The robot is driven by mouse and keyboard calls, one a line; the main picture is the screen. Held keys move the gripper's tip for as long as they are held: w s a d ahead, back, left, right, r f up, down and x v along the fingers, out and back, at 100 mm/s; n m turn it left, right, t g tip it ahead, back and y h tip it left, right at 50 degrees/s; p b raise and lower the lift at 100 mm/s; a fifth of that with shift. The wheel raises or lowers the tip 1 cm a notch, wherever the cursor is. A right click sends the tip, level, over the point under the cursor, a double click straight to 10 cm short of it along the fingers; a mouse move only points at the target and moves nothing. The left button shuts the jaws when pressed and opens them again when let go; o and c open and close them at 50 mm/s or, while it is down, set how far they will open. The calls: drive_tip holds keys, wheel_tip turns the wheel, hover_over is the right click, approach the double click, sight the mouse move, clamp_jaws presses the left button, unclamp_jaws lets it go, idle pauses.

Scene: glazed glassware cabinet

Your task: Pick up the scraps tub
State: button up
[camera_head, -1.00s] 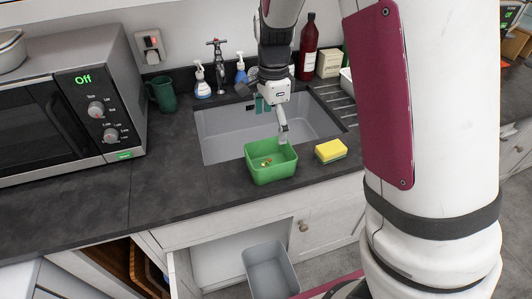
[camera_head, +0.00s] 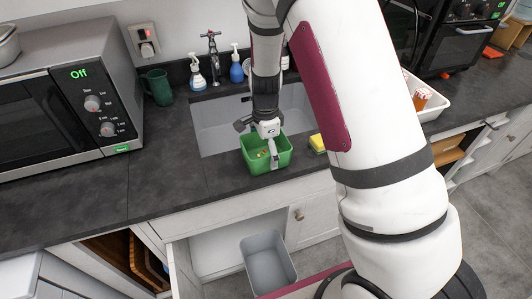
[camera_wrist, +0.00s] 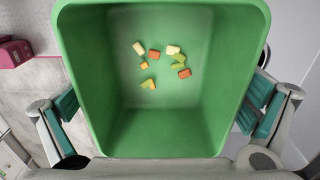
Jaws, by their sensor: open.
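The scraps tub is a green open-topped tub (camera_head: 253,165) at the counter's front edge before the sink, holding several small orange, yellow, green and pale scraps. My gripper (camera_head: 262,148) is down at the tub in the head view, one finger showing in front of its wall. In the wrist view the tub (camera_wrist: 160,135) fills the middle. My gripper's teal-padded fingers (camera_wrist: 163,118) are spread, one on the left and one on the right outside its walls. Small gaps seem to show beside the walls; contact is not clear. The tub stands upright.
The sink (camera_head: 215,130) lies behind the tub. A yellow sponge (camera_head: 317,143) is close on its right, partly hidden by my arm. A microwave (camera_head: 75,105) and green mug (camera_head: 158,87) stand left. A grey bin (camera_head: 268,265) sits below in the open cupboard.

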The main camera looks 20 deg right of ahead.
drive_tip(key=shift+f, duration=0.5)
drive_tip(key=c, duration=1)
drive_tip(key=shift+o, duration=0.2)
drive_tip(key=shift+r, duration=0.15)
